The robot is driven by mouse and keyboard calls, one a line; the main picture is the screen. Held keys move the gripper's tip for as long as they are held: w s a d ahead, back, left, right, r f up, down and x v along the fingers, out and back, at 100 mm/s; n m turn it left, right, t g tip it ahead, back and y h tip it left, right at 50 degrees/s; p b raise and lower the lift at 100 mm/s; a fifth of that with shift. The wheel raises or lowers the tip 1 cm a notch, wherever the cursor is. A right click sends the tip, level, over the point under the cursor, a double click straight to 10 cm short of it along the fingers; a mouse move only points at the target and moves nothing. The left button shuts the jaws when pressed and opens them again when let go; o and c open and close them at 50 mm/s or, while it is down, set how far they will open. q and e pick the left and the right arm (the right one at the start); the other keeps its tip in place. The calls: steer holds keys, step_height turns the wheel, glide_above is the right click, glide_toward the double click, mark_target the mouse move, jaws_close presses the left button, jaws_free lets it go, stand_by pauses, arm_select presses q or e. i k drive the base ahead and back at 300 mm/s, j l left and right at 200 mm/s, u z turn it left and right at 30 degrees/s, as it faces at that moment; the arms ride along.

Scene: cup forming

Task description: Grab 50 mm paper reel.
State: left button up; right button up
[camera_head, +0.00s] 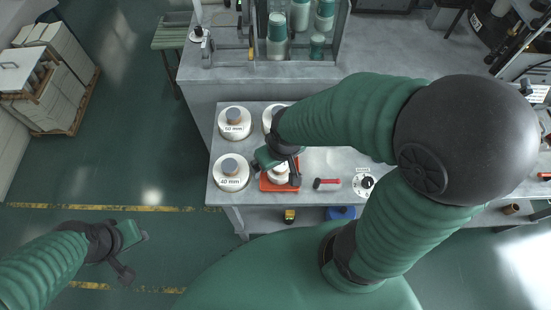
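Several white paper reels with grey cores stand on the grey table (312,201). The front left reel (231,180) is labelled 40 mm. The reel behind it (235,129) has a small label that looks like 60 mm, but its first digit is hard to read. A third reel (269,119) at the back is partly covered by my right arm, and its label is hidden. My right gripper (279,170) is low over an orange-red tray (279,187) that holds a white round object; whether it grips this is unclear. My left gripper (136,256) is open and empty over the floor.
A red-headed tool (328,183) and a dial device (363,184) lie right of the tray. A bench behind bears a clear case with green-and-white cups (277,35). Under the table are a yellow item (290,215) and a blue box (341,213).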

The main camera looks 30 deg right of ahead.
mark_target(235, 122)
steer(key=i+j+z, duration=0.65)
steer(key=j+z, duration=0.2)
steer(key=i+j+z, duration=0.1)
steer(key=j+z, duration=0.15)
steer(key=j, duration=0.15)
